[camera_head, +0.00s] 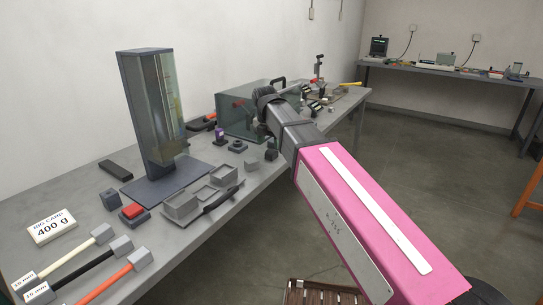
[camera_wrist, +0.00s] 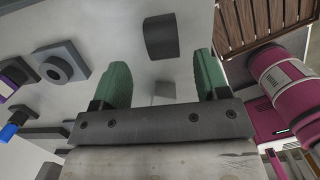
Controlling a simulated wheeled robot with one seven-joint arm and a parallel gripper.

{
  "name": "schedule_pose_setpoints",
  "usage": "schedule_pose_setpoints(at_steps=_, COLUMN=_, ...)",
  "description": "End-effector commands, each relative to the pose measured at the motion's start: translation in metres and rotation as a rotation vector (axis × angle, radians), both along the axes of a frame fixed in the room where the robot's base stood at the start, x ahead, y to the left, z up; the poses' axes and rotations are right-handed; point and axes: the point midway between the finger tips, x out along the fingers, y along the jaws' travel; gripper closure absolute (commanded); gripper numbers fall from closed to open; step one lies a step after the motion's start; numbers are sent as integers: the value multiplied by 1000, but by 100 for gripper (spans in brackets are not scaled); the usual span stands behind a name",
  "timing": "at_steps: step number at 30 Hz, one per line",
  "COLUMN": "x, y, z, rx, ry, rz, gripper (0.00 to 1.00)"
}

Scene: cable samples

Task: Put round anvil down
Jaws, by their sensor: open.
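A dark grey block with a curved side (camera_wrist: 161,37), which looks like the round anvil, shows in the wrist view beyond and between my fingertips, on the light grey table top. The block appears clear of both fingers. In the head view my gripper (camera_head: 271,146) is small and partly hidden by my arm, low over the table's front edge. A small dark piece there (camera_head: 271,155) may be the same block; I cannot tell for sure.
A square block with a round hole (camera_wrist: 61,64) lies left of my gripper in the wrist view. A grey tray (camera_head: 181,208), a tall clear-fronted tester (camera_head: 150,110) and a glass-sided box (camera_head: 245,118) stand on the table (camera_head: 255,188). A slatted wooden crate (camera_wrist: 262,22) is beyond the edge.

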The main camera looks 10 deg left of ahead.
Motion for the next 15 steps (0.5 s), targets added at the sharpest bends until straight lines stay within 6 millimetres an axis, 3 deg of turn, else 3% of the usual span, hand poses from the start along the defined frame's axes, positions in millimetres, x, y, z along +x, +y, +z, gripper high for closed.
schedule_pose_setpoints(at_steps=15, x=8, y=-7, z=-49, rx=0, ry=0, rz=-1, gripper=32)
